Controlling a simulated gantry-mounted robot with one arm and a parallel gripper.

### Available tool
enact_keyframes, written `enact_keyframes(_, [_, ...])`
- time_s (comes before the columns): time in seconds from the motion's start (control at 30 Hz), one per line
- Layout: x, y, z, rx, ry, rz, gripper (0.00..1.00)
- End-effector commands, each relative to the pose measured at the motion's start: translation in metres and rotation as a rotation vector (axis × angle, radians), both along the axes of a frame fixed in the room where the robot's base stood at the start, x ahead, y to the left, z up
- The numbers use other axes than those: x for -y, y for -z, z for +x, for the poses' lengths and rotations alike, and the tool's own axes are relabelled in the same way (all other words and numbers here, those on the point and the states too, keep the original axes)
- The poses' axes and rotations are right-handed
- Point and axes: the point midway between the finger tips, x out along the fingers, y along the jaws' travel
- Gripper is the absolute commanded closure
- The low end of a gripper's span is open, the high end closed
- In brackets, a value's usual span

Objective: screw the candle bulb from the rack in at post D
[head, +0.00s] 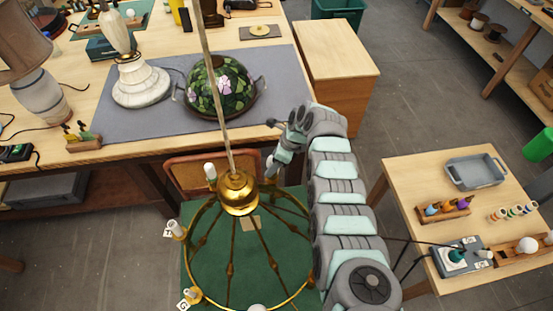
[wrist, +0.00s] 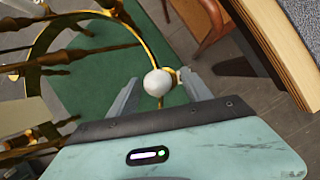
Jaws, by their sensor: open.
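The brass chandelier (head: 238,194) hangs over a green mat, with several posts around its ring. Tags F (head: 168,231) and G (head: 183,305) show at the left; no D tag is readable. My gripper (head: 270,168) is at the far side of the ring, partly hidden in the head view. In the wrist view my gripper (wrist: 160,80) is open, its fingers on either side of a white bulb (wrist: 157,83) seen end-on at the brass ring. Its exact shape and seating cannot be told. A wooden bulb rack (head: 510,256) on the right table holds a round white bulb (head: 528,245).
The chandelier's rod (head: 211,80) rises beside my arm. The workbench behind bears a marble lamp base (head: 137,82) and a stained-glass shade (head: 220,86). A wooden chair (wrist: 200,20) stands close to my gripper. The right table holds a grey tray (head: 474,172).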

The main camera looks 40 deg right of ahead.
Motion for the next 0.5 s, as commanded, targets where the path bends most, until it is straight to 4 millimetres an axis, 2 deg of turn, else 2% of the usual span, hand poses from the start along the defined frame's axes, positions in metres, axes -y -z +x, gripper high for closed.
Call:
enact_keyframes(0.13, [-0.0020,0.0063,0.0012,-0.001,0.001,0.001,0.43])
enact_keyframes(0.47, [-0.0023,0.0076,0.0015,-0.002,0.000,0.001,0.43])
enact_keyframes(0.5, [-0.0022,0.0075,0.0014,-0.002,0.000,0.001,0.45])
